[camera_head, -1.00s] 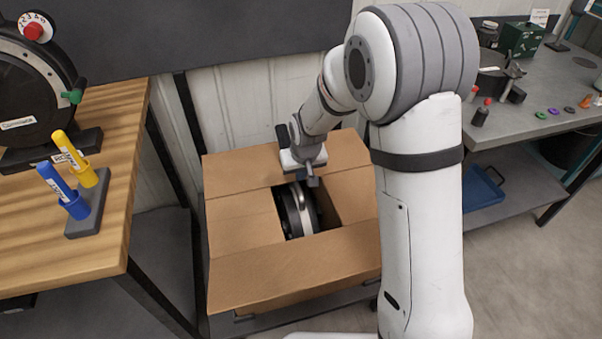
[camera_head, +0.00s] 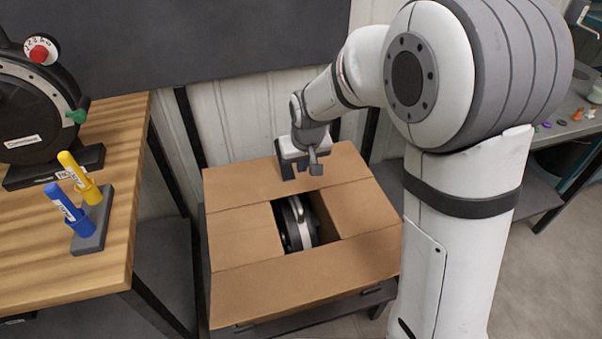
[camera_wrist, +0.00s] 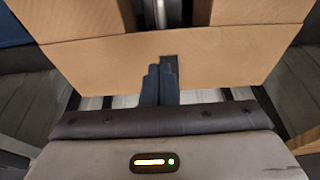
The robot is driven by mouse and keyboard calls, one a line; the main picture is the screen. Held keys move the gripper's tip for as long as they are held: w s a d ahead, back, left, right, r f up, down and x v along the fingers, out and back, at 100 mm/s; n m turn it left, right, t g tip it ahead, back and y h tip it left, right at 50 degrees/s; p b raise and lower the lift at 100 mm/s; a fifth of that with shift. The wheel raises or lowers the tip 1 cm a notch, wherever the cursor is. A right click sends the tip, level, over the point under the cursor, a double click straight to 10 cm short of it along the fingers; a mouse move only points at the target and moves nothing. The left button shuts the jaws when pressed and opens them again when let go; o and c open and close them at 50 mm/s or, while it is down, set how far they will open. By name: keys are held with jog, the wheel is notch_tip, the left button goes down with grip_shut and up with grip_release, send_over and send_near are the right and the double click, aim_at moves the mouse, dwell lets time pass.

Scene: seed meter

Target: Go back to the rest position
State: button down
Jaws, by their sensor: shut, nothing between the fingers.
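My gripper (camera_head: 314,168) is above the back part of an open cardboard box (camera_head: 300,278), and its fingers are together with nothing between them. In the wrist view my gripper's fingers (camera_wrist: 162,70) show closed in front of a box flap (camera_wrist: 220,48). A black and silver round device (camera_head: 298,222) sits inside the box, partly hidden by the flaps. My gripper is apart from it.
A wooden table (camera_head: 118,225) on the left holds a black seed meter (camera_head: 35,110) and a stand with a blue marker (camera_head: 66,208) and a yellow marker (camera_head: 78,172). A grey bench (camera_head: 575,118) with small parts is at the right. A dark panel (camera_head: 210,35) is behind the box.

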jog(key=s+d+r+m+p, duration=0.1)
jog(key=s+d+r+p, duration=0.4)
jog(key=s+d+r, duration=0.55)
jog(key=s+d+r+m+p, duration=0.1)
jog(key=s+d+r+p, duration=0.1)
jog(key=s, duration=0.4)
jog(key=s+d+r+m+h+p, duration=0.1)
jog(key=s+d+r, duration=0.3)
jog(key=s, duration=0.2)
jog(key=shift+r+m+g+p, duration=0.3)
jog(key=shift+p, duration=0.05)
